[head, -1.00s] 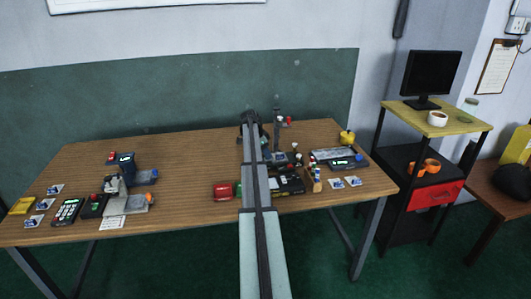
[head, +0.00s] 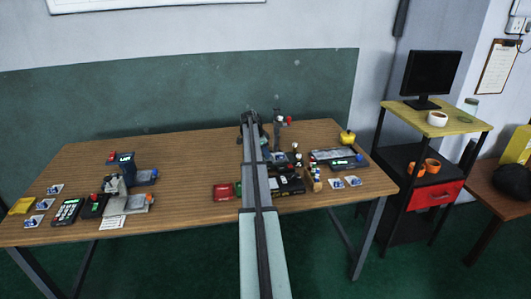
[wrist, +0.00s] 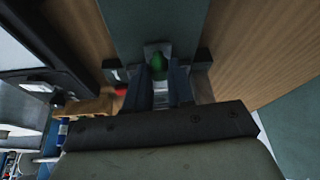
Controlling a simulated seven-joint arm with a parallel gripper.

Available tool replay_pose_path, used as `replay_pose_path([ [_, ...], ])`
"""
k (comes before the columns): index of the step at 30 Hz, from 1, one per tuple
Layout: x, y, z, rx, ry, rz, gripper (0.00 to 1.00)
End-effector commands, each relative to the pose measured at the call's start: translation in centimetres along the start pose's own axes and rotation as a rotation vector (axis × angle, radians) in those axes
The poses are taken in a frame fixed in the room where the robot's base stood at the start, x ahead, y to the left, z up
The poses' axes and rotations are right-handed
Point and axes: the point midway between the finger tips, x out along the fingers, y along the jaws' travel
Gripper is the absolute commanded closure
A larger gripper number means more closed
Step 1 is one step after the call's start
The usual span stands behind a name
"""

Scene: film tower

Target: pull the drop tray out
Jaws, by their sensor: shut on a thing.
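In the wrist view my gripper (wrist: 160,88) has its two dark fingers close together on a small green piece (wrist: 158,65) with a grey surround. I cannot tell whether this piece belongs to the drop tray, and no tray can be made out for sure. In the head view my own arm covers the gripper and what it holds. Right beside the arm stands a dark device (head: 288,186) on the table. A small green part (head: 238,188) shows at the arm's left edge.
A grey tray-like unit (head: 332,154) and a yellow item (head: 347,137) stand right. More devices (head: 125,200) stand far left. A tan block (wrist: 90,108) is near the fingers.

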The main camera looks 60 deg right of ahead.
Motion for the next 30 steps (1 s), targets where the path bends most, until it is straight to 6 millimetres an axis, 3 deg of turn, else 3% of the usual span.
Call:
replay_pose_path([
  [5,-0.3,-0.2,0.8,0.000,0.000,-0.002,1.00],
  [15,-2.8,-1.2,6.6,-0.001,0.000,-0.003,1.00],
  [25,-3.1,-1.4,7.4,0.000,-0.003,-0.003,1.00],
  [26,-3.1,-1.4,7.5,-0.001,-0.004,-0.003,0.77],
  [30,-3.1,-1.3,7.4,-0.001,-0.002,-0.003,0.63],
])
